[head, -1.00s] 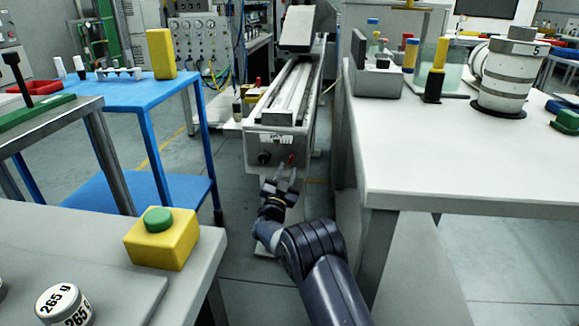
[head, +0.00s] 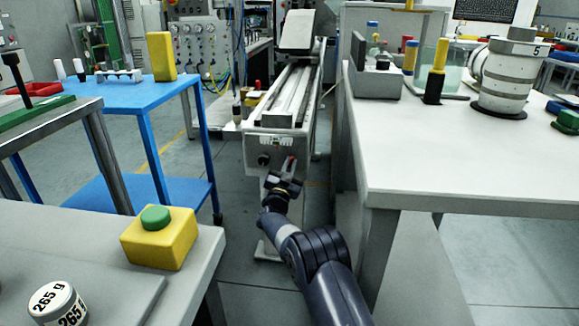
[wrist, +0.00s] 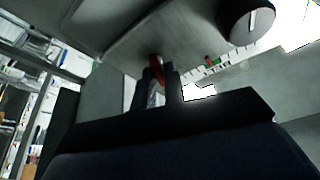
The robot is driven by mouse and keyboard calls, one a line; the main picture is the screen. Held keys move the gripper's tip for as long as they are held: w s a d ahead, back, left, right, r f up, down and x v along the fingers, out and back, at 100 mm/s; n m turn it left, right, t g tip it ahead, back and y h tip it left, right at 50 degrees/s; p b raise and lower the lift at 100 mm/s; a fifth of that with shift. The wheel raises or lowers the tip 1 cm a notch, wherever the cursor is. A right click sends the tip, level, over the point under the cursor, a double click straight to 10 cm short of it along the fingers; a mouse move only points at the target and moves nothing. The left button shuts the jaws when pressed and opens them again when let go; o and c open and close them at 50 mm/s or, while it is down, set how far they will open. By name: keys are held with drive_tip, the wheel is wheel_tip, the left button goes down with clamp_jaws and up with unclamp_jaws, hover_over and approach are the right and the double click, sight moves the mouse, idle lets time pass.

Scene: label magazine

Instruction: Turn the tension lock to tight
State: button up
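The tension lock appears to be the small red lever (head: 291,161) on the front face of the long grey machine (head: 268,150). It also shows in the wrist view (wrist: 157,69), where its end lies between my fingertips. My gripper (head: 287,172) is right in front of this face, at the lever. In the wrist view my two dark fingers (wrist: 161,85) stand on either side of the red lever with a narrow gap. I cannot tell whether they press on it.
A dark round knob (head: 263,160) sits left of the lever; it is at the upper right of the wrist view (wrist: 247,20). A marked scale strip (head: 276,140) is above. A white table (head: 440,170) stands close on the right, a blue table (head: 150,95) on the left.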

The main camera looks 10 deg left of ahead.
clamp_jaws()
drive_tip(key=shift+f+m+h+b, duration=0.1)
drive_tip(key=shift+m+h+b, duration=0.2)
drive_tip(key=shift+m+h, duration=0.15)
drive_tip(key=shift+a+m+g+h+b, duration=0.1)
drive_tip(key=shift+m+g+h+b, duration=0.2)
drive_tip(key=shift+m, duration=0.55)
drive_tip(key=m, duration=0.2)
drive_tip(key=m+g+h, duration=0.1)
drive_tip(key=m, duration=0.1)
drive_tip(key=shift+m+h+b, duration=0.25)
drive_tip(key=shift+m+b, duration=0.05)
drive_tip(key=m, duration=0.1)
drive_tip(key=m+g+p, duration=0.1)
drive_tip(key=m, duration=0.1)
drive_tip(key=m+g, duration=0.1)
drive_tip(key=m, duration=0.1)
drive_tip(key=shift+r+h, duration=0.25)
drive_tip(key=shift+h, duration=0.15)
drive_tip(key=shift+m+g+p, duration=0.6)
drive_tip(key=shift+m+p, duration=0.1)
drive_tip(key=shift+m, duration=0.5)
drive_tip(key=shift+f, duration=0.1)
drive_tip(key=shift+o, duration=2.2)
unclamp_jaws()
